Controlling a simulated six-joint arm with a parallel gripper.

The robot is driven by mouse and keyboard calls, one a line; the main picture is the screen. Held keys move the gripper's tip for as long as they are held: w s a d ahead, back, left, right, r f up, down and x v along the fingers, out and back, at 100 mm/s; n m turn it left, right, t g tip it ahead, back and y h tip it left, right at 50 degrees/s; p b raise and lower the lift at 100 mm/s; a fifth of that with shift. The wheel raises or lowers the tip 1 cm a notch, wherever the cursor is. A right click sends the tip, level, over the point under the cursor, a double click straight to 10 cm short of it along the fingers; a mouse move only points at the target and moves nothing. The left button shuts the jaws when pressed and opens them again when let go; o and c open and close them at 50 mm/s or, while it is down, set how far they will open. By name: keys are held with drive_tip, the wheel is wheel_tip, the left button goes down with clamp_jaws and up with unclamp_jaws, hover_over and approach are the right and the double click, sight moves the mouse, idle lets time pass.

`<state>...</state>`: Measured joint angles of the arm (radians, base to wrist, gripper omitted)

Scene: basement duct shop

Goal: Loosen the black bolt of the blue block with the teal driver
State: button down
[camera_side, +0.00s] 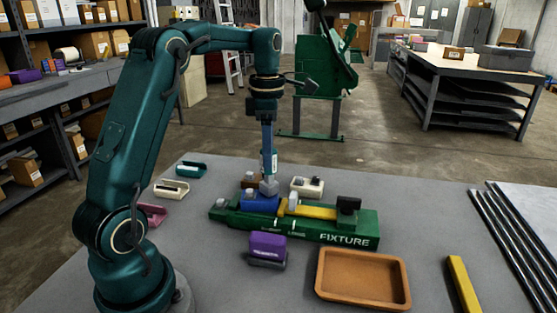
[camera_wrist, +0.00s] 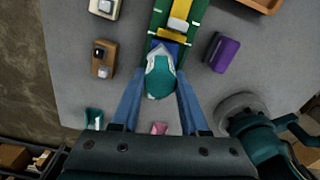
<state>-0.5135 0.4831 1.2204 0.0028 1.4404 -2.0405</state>
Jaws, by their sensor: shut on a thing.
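The blue block (camera_side: 258,204) sits in the left part of the green fixture (camera_side: 345,232). A small part of it shows in the wrist view (camera_wrist: 172,46). My gripper (camera_side: 267,158) is over the block, pointing down. It is shut on the teal driver (camera_wrist: 161,80), between the two fingers. The driver's grey lower end (camera_side: 269,188) is at the top of the blue block; I cannot tell whether it touches a bolt. I cannot make out the block's black bolt, which seems hidden by the driver.
A yellow bar (camera_side: 308,211) and a black knob (camera_side: 348,204) are on the fixture. A purple block (camera_side: 267,246) and tan tray (camera_side: 362,280) lie in front. A brown block (camera_wrist: 103,58) and white block (camera_side: 307,187) are behind. Holders stand at left, including a pink one (camera_side: 152,214).

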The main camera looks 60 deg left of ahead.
drive_tip(key=shift+n, duration=2.1)
drive_tip(key=shift+n, duration=1.8)
